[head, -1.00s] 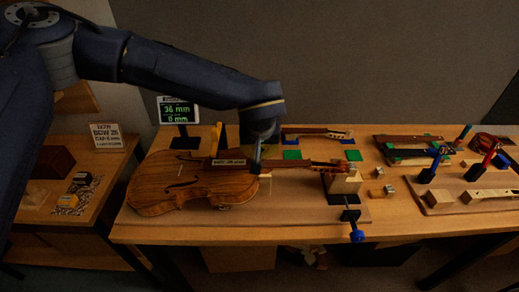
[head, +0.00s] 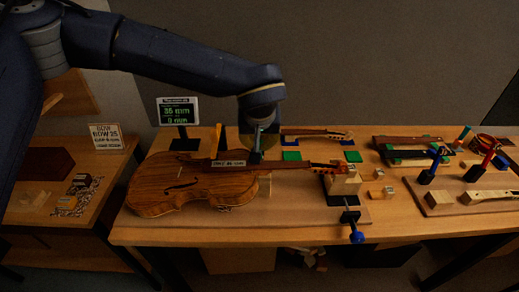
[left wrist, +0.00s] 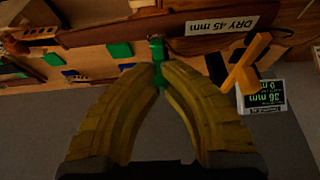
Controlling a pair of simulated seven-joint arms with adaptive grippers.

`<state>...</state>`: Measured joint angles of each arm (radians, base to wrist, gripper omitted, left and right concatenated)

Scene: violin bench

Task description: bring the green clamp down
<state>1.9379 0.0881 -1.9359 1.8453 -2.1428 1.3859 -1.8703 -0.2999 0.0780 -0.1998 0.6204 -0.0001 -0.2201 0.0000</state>
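The green clamp (left wrist: 157,50) shows between my left fingertips in the left wrist view. My left gripper (left wrist: 161,72) appears shut on its narrow green stem. In the head view my left gripper (head: 257,152) points down over the violin (head: 180,188), at the neck end of its body beside the white label. The clamp's far end overlaps the violin's dark neck in the left wrist view; I cannot tell whether it touches. In the head view the clamp is mostly hidden by the gripper. My right gripper is not in view.
A display (head: 177,112) reading 36 mm and 0 mm stands behind the violin. A yellow and black piece (left wrist: 240,65) is close beside the gripper. A blue-handled clamp (head: 355,234) is at the scroll-end block. Other violin parts and upright clamps (head: 432,168) occupy the bench's right.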

